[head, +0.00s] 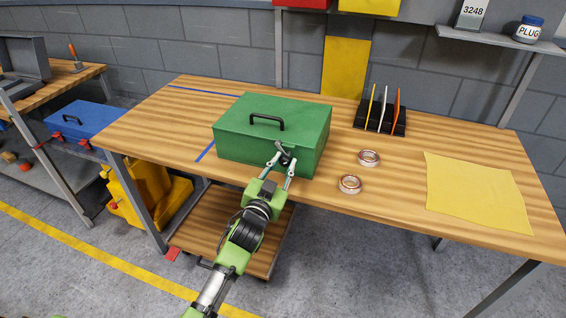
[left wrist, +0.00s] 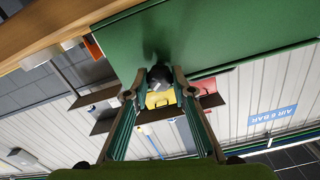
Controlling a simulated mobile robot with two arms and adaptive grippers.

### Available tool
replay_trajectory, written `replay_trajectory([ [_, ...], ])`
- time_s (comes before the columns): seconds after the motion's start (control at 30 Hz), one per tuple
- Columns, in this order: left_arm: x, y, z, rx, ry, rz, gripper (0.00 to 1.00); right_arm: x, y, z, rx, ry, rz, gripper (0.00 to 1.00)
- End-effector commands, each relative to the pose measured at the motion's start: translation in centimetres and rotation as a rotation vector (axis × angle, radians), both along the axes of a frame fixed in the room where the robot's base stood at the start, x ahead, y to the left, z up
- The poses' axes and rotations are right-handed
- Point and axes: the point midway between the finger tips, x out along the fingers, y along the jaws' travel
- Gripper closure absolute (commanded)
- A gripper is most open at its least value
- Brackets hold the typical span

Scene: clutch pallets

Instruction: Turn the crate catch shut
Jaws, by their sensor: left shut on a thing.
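The green crate (head: 270,130) stands closed on the wooden table, with a black handle (head: 267,122) on its lid. The dark catch (head: 285,157) sits on the crate's front face. My left gripper (head: 281,162) is at that face with its fingers shut on the catch. In the left wrist view the two fingers of my left gripper (left wrist: 160,83) close around the dark knob of the catch (left wrist: 160,75), against the green crate wall (left wrist: 220,38). The fingers partly hide the catch, and I cannot tell its exact angle. My right gripper is not in view.
Two tape rolls (head: 349,184) (head: 369,158) lie right of the crate on the table (head: 400,205). A black rack (head: 380,118) with upright coloured plates stands behind them. A yellow sheet (head: 478,192) lies at the right. A blue box (head: 83,118) sits on the left.

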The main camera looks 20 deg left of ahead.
Motion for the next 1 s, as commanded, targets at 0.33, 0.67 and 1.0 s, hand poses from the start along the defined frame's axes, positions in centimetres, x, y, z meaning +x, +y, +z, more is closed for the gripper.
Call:
replay_trajectory([
  [0.33,0.0,-0.05,0.02,0.321,-0.012,-0.001,0.98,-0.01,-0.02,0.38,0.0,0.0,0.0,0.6],
  [0.67,0.01,-0.12,-0.01,0.546,-0.019,-0.001,0.98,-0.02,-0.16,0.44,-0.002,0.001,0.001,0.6],
  [1.0,0.01,-0.12,-0.03,0.646,-0.023,0.0,0.98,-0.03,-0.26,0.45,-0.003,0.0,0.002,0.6],
])
